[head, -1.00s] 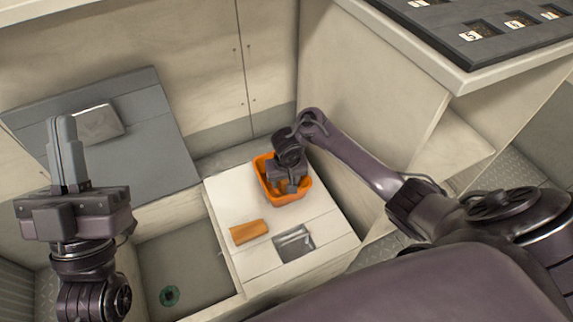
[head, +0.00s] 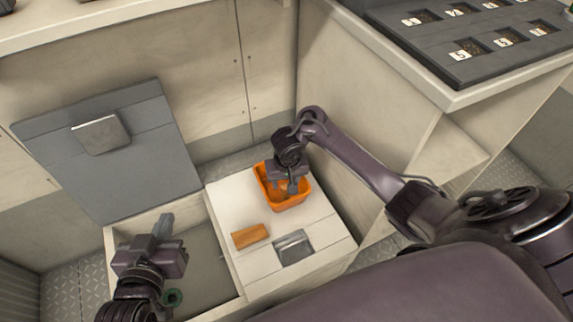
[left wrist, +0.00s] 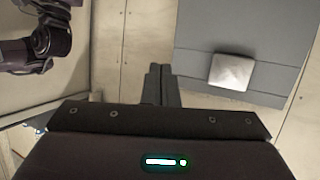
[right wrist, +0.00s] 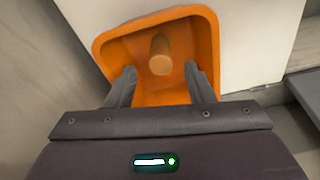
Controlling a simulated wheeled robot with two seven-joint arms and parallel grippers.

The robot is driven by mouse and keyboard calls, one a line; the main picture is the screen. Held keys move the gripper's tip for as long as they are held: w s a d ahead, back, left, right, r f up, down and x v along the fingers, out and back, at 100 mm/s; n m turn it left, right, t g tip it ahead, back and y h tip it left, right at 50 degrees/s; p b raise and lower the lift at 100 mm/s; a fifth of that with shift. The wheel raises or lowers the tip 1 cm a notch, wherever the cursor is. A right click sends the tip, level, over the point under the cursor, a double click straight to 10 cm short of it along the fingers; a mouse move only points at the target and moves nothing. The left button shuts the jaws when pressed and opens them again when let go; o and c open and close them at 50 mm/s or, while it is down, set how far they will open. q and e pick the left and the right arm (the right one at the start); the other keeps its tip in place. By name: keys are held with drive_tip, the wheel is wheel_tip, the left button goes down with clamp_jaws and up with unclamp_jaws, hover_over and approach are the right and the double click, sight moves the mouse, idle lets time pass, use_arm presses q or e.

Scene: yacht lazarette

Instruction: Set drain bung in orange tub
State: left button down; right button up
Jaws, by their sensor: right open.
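The orange tub (head: 297,203) stands on the pale closed lid beside the side wall; it also shows in the right wrist view (right wrist: 206,42). A tan, cork-like cylinder, which looks like the drain bung (right wrist: 160,62), is inside the tub in the right wrist view. My right gripper (head: 291,188) reaches into the tub. Its fingers (right wrist: 158,82) are apart, with the bung just beyond the fingertips and no finger visibly touching it. In the head view the gripper hides the bung. My left gripper (head: 166,220) is over the open compartment, its fingers (left wrist: 160,80) together and empty.
An orange-brown block (head: 250,236) and a metal latch plate (head: 294,247) are on the pale lid (head: 228,200). A counter with a dark tray (head: 470,35) is at upper right.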

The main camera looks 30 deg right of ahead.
drive_tip(key=shift+s+r+p, duration=0.1)
drive_tip(key=shift+r+p, duration=0.45)
drive_tip(key=shift+r, duration=0.3)
use_arm(q)
drive_tip(key=s+a+f+g+y, duration=0.25)
drive_tip(key=s+f+g, duration=0.45)
drive_tip(key=s+f, duration=0.35)
use_arm(e)
drive_tip(key=shift+r+p, duration=0.45)
drive_tip(key=shift+r, duration=0.05)
drive_tip(key=s+a+r+n+t+y+p, duration=0.15)
drive_tip(key=s+a+n+p, duration=0.3)
drive_tip(key=s+a, duration=0.65)
use_arm(q)
drive_tip(key=a+g, duration=0.1)
drive_tip(key=a+y, duration=0.1)
drive_tip(key=a, duration=0.1)
drive_tip(key=a+g+y, duration=0.1)
drive_tip(key=shift+s+a+n+g+b, duration=0.25)
drive_tip(key=shift+s+n+g+b, duration=0.05)
drive_tip(key=shift+s+b, duration=0.1)
use_arm(e)
drive_tip(key=s+a+r+n, duration=0.1)
drive_tip(key=s+r+n, duration=0.1)
drive_tip(key=s+r, duration=0.4)
drive_tip(key=s, duration=0.4)
drive_tip(key=shift+n, duration=0.35)
